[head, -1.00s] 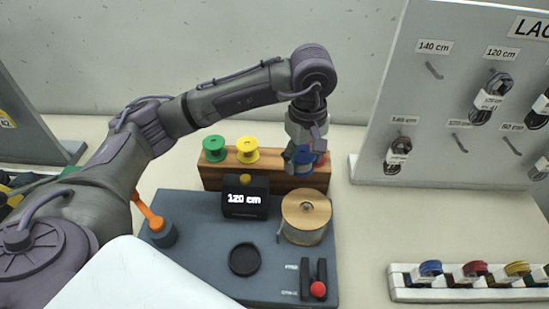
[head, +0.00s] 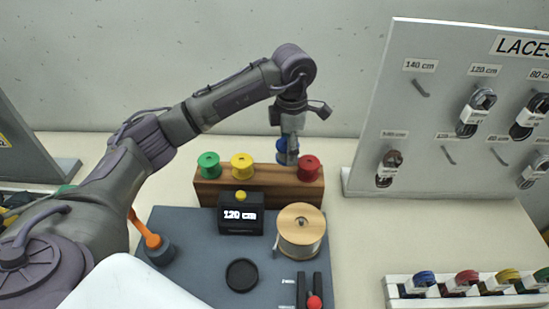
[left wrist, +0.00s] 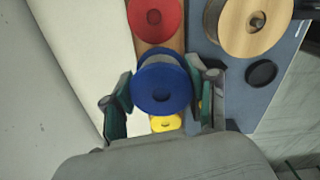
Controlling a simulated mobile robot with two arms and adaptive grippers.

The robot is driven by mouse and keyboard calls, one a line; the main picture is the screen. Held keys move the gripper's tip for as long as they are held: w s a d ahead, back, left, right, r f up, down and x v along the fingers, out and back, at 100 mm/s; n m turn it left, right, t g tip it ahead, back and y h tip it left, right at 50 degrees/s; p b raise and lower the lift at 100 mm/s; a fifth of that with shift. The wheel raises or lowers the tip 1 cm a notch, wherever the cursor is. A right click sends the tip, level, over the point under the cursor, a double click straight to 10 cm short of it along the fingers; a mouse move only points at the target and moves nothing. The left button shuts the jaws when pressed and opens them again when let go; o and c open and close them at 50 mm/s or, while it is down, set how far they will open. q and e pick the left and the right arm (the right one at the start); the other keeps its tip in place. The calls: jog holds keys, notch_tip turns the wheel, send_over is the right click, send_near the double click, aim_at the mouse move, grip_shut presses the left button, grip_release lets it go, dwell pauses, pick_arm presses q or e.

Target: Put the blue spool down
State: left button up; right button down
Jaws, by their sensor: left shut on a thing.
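The blue spool (head: 281,146) is held in my left gripper (head: 291,154). In the head view the gripper partly hides it. In the left wrist view the blue spool (left wrist: 161,88) sits between the two fingers of the left gripper (left wrist: 161,97). It appears raised over the wooden rack (head: 262,190), between the yellow spool (head: 242,164) and the red spool (head: 308,165); its underside is hidden. The green spool (head: 208,164) stands at the rack's left end. My right gripper is in neither view.
A dark work mat (head: 185,235) lies in front of the rack. It carries a 120 cm display (head: 240,215), a large wooden reel (head: 301,225), a black round disc (head: 242,275) and an orange lever (head: 145,226). A lace board (head: 425,120) stands right.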

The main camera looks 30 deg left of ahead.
aim_at(277, 152)
pick_arm(q)
jog(key=a+f, duration=0.1)
jog(key=s+a, duration=0.1)
jog(key=shift+a+f+p, duration=0.35)
jog(key=shift+f, duration=0.05)
notch_tip(277, 152, down, 3)
jog(key=shift+f+p, duration=0.1)
jog(key=shift+p, duration=0.7)
jog(key=shift+f, duration=0.6)
jog(key=o, duration=1.3)
jog(key=shift+c, duration=0.2)
